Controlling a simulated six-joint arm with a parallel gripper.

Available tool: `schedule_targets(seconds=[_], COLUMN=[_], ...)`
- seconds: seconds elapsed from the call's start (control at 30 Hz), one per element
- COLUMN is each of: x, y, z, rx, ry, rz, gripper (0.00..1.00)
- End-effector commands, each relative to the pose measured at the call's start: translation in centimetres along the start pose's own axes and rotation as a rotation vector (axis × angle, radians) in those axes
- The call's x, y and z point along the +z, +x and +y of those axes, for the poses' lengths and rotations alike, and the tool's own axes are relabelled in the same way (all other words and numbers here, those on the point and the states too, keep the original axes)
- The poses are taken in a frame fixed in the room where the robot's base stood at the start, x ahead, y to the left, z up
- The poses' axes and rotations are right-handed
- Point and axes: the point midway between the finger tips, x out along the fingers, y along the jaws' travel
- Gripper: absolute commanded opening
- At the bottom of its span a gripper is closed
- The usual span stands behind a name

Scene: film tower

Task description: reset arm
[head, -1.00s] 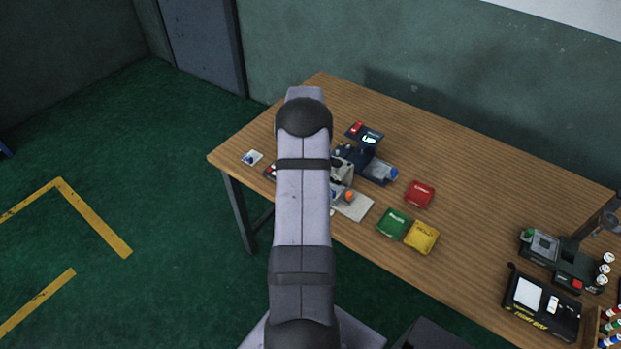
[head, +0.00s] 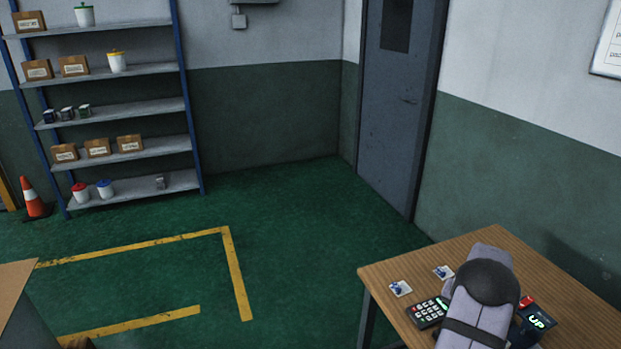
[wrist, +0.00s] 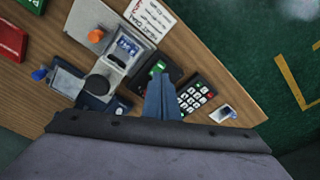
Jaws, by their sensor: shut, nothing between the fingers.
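My gripper (wrist: 162,82) shows in the wrist view with its blue-grey fingers together and nothing between them. It points down over the wooden table, between a small bench device with a black knob (wrist: 97,84) and a dark keypad (wrist: 196,95). Whether the fingers touch anything below cannot be told. In the head view, my arm rises at the lower right in front of the table (head: 400,272); the gripper itself is not visible there. The keypad also shows in the head view (head: 428,312), left of my arm.
A display reading "UP" (head: 538,322) stands right of my arm. A shelf rack (head: 120,70) and orange cone (head: 33,198) stand far left. Green floor between is open.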

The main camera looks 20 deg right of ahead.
Motion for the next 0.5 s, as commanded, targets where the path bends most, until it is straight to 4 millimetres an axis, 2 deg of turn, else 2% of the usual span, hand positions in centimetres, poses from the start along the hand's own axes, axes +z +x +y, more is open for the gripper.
schedule_targets(seconds=[0.17,0.23,0.37,0.5], x=[7.7,11.6,18.2,24.5], y=[3.5,4.1,2.8,-0.4], z=[0.3,0.5,0.1,-1.9], rx=[0.004,0.005,0.005,0.010], ry=[-0.022,-0.031,-0.060,-0.147], rz=[-0.159,-0.232,-0.335,-0.404], gripper=[0.00,0.00,0.00,0.00])
